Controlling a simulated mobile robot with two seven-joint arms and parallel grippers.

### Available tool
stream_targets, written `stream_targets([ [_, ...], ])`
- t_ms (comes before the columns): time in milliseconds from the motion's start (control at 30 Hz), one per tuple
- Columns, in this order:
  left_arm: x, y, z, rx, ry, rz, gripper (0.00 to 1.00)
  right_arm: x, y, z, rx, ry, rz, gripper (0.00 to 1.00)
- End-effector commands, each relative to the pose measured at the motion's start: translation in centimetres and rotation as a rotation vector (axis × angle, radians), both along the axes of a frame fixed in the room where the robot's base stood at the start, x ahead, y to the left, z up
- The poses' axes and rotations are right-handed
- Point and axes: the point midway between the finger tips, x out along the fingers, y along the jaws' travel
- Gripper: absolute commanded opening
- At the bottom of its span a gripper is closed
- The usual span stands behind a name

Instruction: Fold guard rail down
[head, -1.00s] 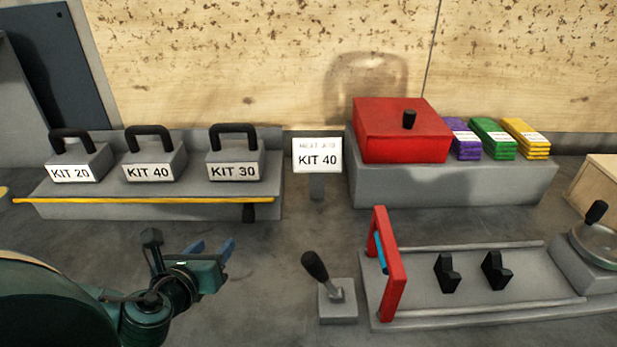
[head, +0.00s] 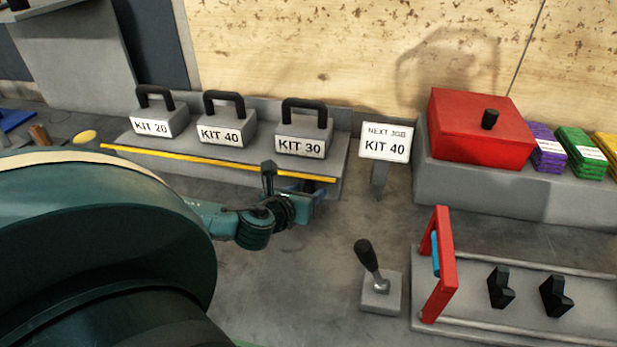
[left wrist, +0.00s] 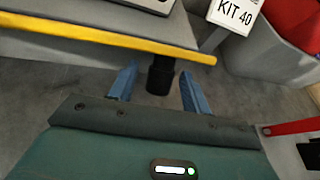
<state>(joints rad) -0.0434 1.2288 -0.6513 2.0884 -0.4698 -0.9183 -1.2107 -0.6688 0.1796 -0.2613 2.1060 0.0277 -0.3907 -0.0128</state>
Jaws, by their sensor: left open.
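The guard rail (head: 218,161) is a long yellow bar along the front of the grey shelf that bears the kit boxes. It also crosses the upper left of the left wrist view (left wrist: 110,38). A black handle (left wrist: 160,76) hangs below the rail near its right end; in the head view my gripper hides it. My left gripper (head: 312,186) is at the rail's right end. In the left wrist view its blue fingers (left wrist: 158,82) are open, one on each side of the black handle, with visible gaps. My right gripper is in no view.
KIT 20 (head: 158,122), KIT 40 (head: 222,131) and KIT 30 (head: 303,140) stand behind the rail. A sign (head: 387,142) stands right of the shelf. A lever (head: 370,262) and a red frame (head: 440,265) stand at the front right. Bare bench lies between.

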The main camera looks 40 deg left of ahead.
Motion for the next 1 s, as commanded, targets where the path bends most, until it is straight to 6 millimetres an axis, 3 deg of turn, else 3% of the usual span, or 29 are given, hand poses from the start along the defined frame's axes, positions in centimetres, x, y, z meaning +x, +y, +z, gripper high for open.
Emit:
stream_targets([
  [133,0.99,0.22,-0.4,-0.001,0.0,0.0,0.48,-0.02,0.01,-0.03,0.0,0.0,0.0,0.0],
  [433,1.15,0.26,-0.5,0.0,0.001,0.0,0.48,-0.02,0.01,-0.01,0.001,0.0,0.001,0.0],
  [1000,1.12,0.27,-0.49,0.0,0.001,0.001,0.04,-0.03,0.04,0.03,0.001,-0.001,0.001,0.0],
])
